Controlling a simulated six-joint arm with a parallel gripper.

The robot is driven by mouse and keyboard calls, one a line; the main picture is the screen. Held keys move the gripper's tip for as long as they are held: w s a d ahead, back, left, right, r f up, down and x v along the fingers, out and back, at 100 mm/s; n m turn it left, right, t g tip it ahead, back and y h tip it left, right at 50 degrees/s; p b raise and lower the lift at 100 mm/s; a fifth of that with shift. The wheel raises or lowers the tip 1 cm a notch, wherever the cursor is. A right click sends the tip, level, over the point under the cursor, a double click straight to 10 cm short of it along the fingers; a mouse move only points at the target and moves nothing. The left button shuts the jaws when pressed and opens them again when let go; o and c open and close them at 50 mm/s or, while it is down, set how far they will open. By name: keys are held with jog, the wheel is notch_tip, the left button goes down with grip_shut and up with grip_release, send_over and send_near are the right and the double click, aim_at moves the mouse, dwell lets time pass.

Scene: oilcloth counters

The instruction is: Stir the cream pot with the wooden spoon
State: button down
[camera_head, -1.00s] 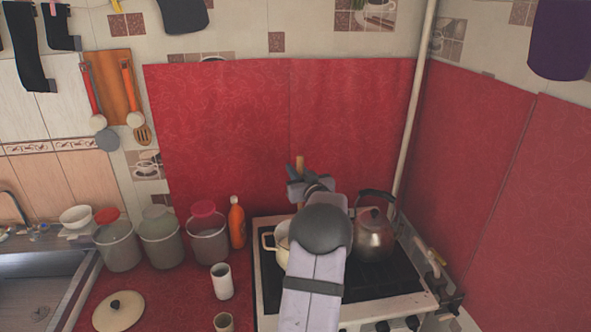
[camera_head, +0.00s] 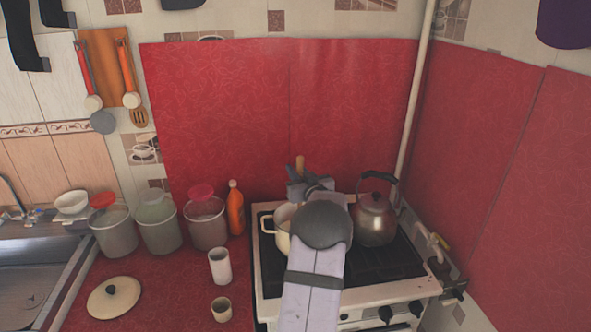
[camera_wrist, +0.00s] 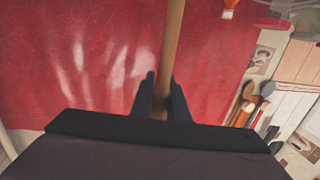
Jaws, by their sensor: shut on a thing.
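The cream pot (camera_head: 283,241) stands on the stove, its left handle and part of its rim showing. My arm hides the rest of it. My gripper (camera_head: 301,186) is above the pot, and in the wrist view my gripper (camera_wrist: 161,98) is shut on the wooden spoon (camera_wrist: 173,45). The spoon's handle (camera_head: 300,162) sticks up above the fingers in the head view. The spoon's lower end is hidden, so I cannot tell how deep it is in the pot.
A kettle (camera_head: 376,217) stands on the stove (camera_head: 385,280) just right of my arm. Several jars, an orange bottle (camera_head: 235,208), a white cup (camera_head: 220,266), a small beige cup (camera_head: 222,309) and a cream lid (camera_head: 114,297) are on the red counter to the left.

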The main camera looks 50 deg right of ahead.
jog(key=shift+f+b, duration=1.85)
jog(key=shift+f, duration=0.85)
jog(key=shift+s+d, duration=0.1)
